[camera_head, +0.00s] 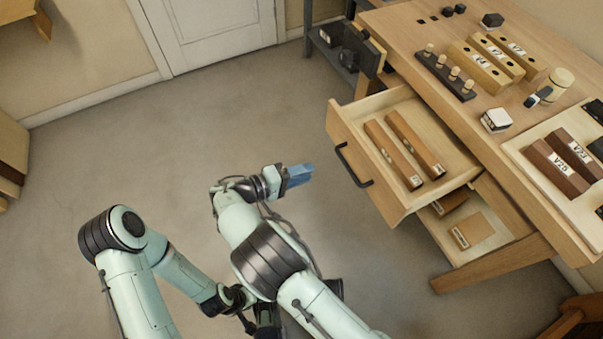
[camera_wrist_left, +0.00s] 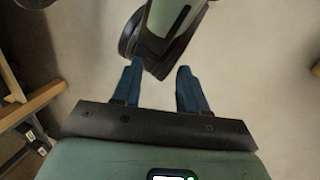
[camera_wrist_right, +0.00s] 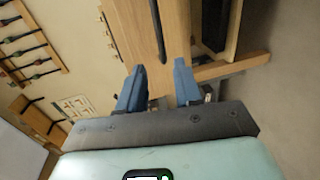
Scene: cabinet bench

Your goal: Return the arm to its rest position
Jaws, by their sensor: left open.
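My right arm reaches up the middle of the head view. Its gripper (camera_head: 300,174), with blue fingers, hangs over the floor to the left of the open drawer, apart from the drawer handle (camera_head: 352,166). In the right wrist view its fingers (camera_wrist_right: 159,85) stand apart with nothing held; a dark handle bar shows beyond them. My left arm is folded low at the left in the head view, its fingers hidden there. In the left wrist view the left gripper (camera_wrist_left: 158,88) is open and empty, with a pale green and black arm part beyond it.
The upper drawer (camera_head: 368,196) is pulled out and holds two long brown blocks. A lower drawer (camera_head: 480,245) is also out, with brown blocks. The bench top (camera_head: 400,30) carries labelled blocks, a peg rack and a tray. Open floor (camera_head: 110,150) lies to the left.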

